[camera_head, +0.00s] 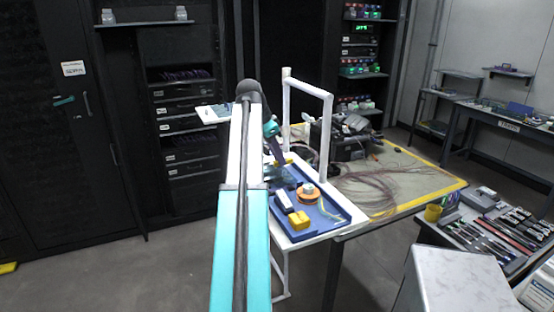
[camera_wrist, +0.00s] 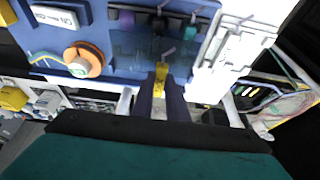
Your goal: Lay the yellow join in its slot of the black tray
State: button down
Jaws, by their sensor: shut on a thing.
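My gripper (camera_wrist: 160,92) is shut on the small yellow join (camera_wrist: 160,76), which points away from the wrist between the two dark fingers. In the head view my gripper (camera_head: 278,155) is low over the far left end of the blue tray (camera_head: 333,226), with a bit of yellow at its tips. A dark, see-through tray-like area (camera_wrist: 135,45) lies on the blue surface just beyond the join in the wrist view; I take it for the black tray. Its slots are not clear, and I cannot tell whether the join touches it.
An orange spool (camera_head: 308,193), a white-topped device (camera_head: 284,201) and a yellow block (camera_head: 299,220) sit on the blue tray. A white frame (camera_head: 327,135) rises beside it. A white slotted part (camera_wrist: 222,40) is right of the join in the wrist view.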

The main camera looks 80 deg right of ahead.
jog(key=w+a+n+t+p, duration=0.2)
jog(key=w+a+n, duration=0.45)
jog(key=w, duration=0.65)
jog(key=w+a+f+n+t+h+p, duration=0.1)
jog(key=w+a+n, duration=0.2)
jog(key=w+a, duration=0.8)
jog(key=w+a+n+t+p, duration=0.2)
jog(key=w+a+n, duration=0.2)
jog(key=w+a, duration=0.7)
jog(key=w+a+n+t+y+p, duration=0.1)
jog(key=w+a+n, duration=0.4)
jog(key=a, duration=0.9)
jog(key=w+a+n+t+y+p, duration=0.1)
jog(key=w+a+n, duration=0.3)
jog(key=a, duration=1)
jog(key=w+a+n+t+y+p, duration=0.1)
jog(key=w+a+n, duration=0.4)
jog(key=a, duration=1)
jog(key=shift+w+n+y+p, duration=0.4)
jog(key=shift+w+p, duration=0.25)
jog(key=shift+w, duration=0.6)
